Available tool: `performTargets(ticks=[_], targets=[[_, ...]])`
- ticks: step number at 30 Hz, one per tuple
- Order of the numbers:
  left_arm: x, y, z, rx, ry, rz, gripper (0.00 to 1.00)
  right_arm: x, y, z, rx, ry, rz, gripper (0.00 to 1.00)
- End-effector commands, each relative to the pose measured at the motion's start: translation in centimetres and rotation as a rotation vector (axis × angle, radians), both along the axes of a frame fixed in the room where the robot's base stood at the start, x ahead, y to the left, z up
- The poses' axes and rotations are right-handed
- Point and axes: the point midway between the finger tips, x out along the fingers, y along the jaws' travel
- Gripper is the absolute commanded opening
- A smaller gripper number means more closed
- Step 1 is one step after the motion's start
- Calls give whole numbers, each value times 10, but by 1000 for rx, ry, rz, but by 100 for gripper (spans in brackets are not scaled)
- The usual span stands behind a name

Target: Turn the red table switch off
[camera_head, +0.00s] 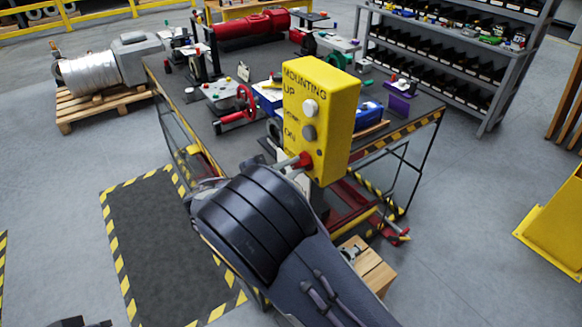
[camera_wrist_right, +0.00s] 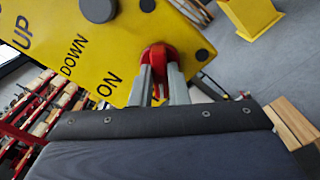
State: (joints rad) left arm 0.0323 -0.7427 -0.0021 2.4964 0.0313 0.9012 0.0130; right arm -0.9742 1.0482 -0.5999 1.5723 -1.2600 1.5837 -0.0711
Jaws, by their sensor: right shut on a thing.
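The yellow control box (camera_head: 330,115) stands at the near edge of the dark table, lettered MOUNTING, UP and ON, with two grey knobs on its face. The red switch (camera_head: 304,160) sits low on that face. In the right wrist view the red switch (camera_wrist_right: 161,58) shows beside the word ON. My right gripper (camera_wrist_right: 163,75) has its two fingers on either side of the switch and is shut on it. In the head view the right arm hides part of this gripper (camera_head: 292,165). My left gripper is not clearly in view.
The dark table (camera_head: 180,82) carries a red cylinder (camera_head: 250,25), a red handwheel (camera_head: 246,100) and other parts. A grey shelf (camera_head: 495,100) stands behind right. A wooden block (camera_head: 372,270) is below my right arm. Floor is open at right.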

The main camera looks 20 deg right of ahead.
Motion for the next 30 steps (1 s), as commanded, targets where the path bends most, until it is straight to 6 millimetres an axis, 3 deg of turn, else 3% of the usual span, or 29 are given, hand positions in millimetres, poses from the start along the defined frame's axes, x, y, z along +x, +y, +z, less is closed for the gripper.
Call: performTargets(ticks=[4,5,10,20,30], targets=[[0,0,0,0,0,0,0,0,1,-2,1,5,3,0],[0,0,0,0,0,0,0,0,1,-2,1,5,3,16],[0,0,0,0,0,0,0,0,1,-1,1,2,1,36],[0,0,-3,0,0,0,0,-1,5,-1,1,0,2,36],[0,0,-22,0,0,0,0,-20,55,-4,1,0,5,36]])
